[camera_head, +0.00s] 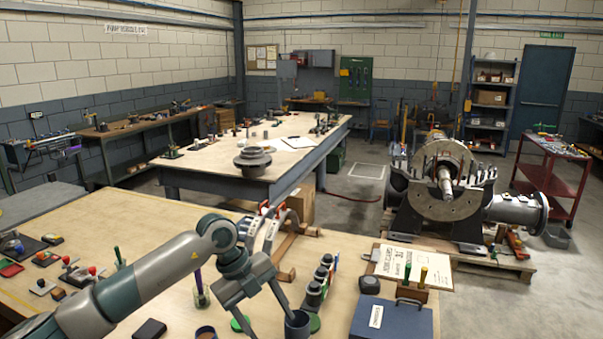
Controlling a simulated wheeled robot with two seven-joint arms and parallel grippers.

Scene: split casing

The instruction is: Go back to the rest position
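My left arm comes in from the lower left over the near wooden bench (100,225). My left gripper (266,317) points down over this bench, its two fingers spread apart with nothing visible between them. A dark grey cup (297,325) is close to its right finger; I cannot tell whether they touch. My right gripper is not in view. The split casing machine (440,195) stands on a pallet at the right, well apart from my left gripper.
Small tools and trays (45,258) lie at the left. A second bench (225,170) and a red cart (550,165) stand farther back.

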